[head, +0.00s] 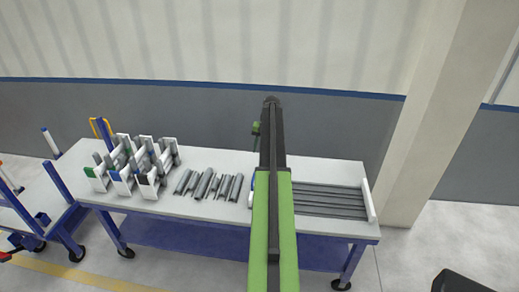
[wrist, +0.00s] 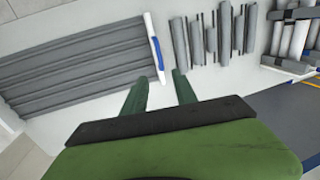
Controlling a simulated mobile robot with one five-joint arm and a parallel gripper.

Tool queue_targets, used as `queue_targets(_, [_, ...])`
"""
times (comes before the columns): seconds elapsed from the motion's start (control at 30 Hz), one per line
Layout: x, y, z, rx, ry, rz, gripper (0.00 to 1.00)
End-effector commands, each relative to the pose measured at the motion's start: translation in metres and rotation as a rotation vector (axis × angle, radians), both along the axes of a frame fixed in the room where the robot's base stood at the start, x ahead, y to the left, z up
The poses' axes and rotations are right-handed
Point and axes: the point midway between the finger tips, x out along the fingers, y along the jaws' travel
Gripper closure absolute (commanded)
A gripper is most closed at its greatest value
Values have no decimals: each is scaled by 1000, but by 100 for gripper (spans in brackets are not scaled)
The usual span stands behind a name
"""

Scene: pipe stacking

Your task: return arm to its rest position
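My arm reaches out over the work table (head: 215,211) in the head view, and its far end hides part of the table behind it. My gripper shows in the wrist view (wrist: 160,88) as two green fingers standing apart with nothing between them. It is above the table's near side. Several long grey pipes (head: 328,201) lie in a rack on the right of the table. Several short grey pipes (head: 203,185) lie side by side in the middle. The long pipes also show in the wrist view (wrist: 75,62), left of the fingers.
White holders (head: 148,180) with grey pipes stand at the table's left end. A blue cart (head: 47,209) is left of the table. A pale pillar (head: 420,130) rises behind the right end, and a grey wall is behind.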

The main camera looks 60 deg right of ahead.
Motion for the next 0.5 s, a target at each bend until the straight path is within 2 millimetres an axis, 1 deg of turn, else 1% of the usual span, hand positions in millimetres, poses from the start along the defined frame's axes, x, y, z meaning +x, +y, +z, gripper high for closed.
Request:
queue_targets(0.27, [0,0,0,0,0,1,66])
queue_targets(0.33, [9,6,-1,0,0,12,66])
queue_targets(0.37, [16,12,-1,0,0,24,66])
queue_targets(0.43, [45,36,-2,0,0,68,66])
queue_targets(0.47, [62,50,-3,0,0,94,66])
queue_targets(0.5, [86,73,-4,0,0,133,66])
